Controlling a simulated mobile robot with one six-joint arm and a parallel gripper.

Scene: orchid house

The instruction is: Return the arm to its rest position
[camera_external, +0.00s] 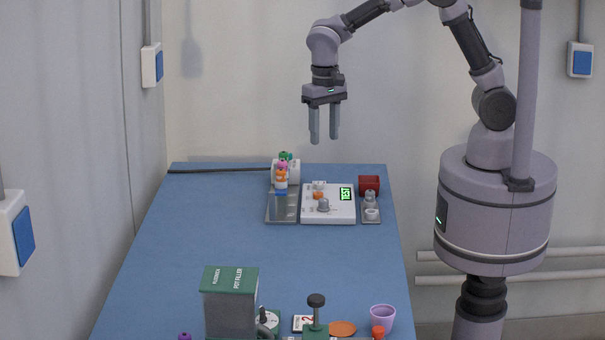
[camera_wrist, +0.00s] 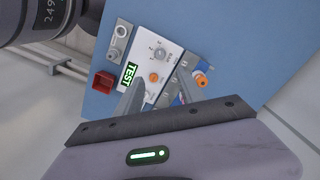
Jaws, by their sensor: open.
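My gripper (camera_external: 324,126) hangs pointing down in the external view, above the far end of the blue table (camera_external: 200,250). Its two fingers are apart with nothing between them. The wrist view also shows my gripper (camera_wrist: 158,92), with the fingers reaching over the white device. The arm is bent, with its elbow out of the top of the external picture.
A white device (camera_external: 347,206) with a lit TEST display stands below, beside a metal tray (camera_external: 283,216) holding colourful capped items and a red box (camera_external: 369,183). A green-topped pot filler (camera_external: 230,300) and purple cup (camera_external: 382,317) stand at the near end. The table's middle is clear.

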